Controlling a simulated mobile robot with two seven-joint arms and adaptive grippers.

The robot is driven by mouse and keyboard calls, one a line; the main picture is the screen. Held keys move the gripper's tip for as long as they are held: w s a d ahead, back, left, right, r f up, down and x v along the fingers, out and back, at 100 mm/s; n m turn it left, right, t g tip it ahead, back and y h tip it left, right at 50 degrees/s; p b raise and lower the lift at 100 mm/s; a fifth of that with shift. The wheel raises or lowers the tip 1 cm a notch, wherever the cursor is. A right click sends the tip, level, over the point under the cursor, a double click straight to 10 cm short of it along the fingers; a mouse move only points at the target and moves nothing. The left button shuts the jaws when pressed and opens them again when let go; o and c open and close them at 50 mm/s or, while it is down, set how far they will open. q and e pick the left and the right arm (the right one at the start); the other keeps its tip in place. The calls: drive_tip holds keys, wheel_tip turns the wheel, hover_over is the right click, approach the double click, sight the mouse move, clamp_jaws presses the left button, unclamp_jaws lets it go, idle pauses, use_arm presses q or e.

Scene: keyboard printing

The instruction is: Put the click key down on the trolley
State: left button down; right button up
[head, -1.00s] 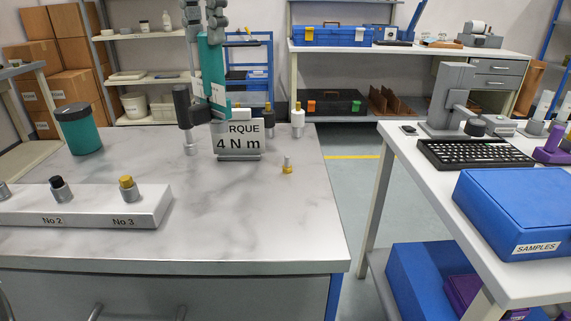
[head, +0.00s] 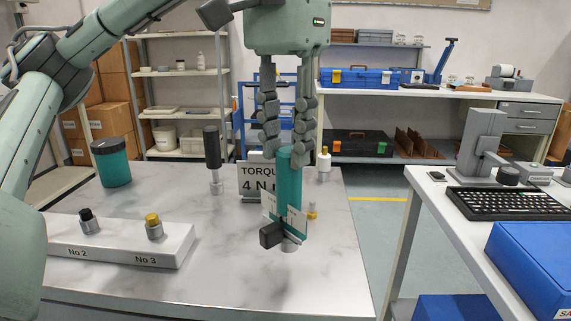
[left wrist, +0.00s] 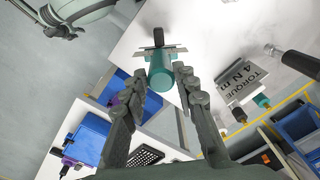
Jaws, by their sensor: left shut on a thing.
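The click key (head: 290,185) is a teal upright cylinder with pale tags, a black block and a grey metal end low down. My left gripper (head: 285,150) is shut around its top from above. The key stands over the marble-look top (head: 225,265); I cannot tell whether its lower end touches it. In the left wrist view the key (left wrist: 161,75) shows end-on between the fingertips of my left gripper (left wrist: 163,85), with its black part beyond. My right gripper is out of view.
A torque sign (head: 252,181) stands behind the key, with a small brass-coloured piece (head: 312,211) close to its right. A black-handled tool (head: 212,155) stands to the left. A block with sockets (head: 120,245) lies front left. A white table (head: 440,225) is across a gap.

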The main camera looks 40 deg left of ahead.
use_arm(q)
drive_tip(key=shift+f, duration=1.9)
drive_tip(key=c, duration=1.2)
unclamp_jaws()
wheel_tip(320, 180, up, 12)
drive_tip(key=shift+r, duration=0.15)
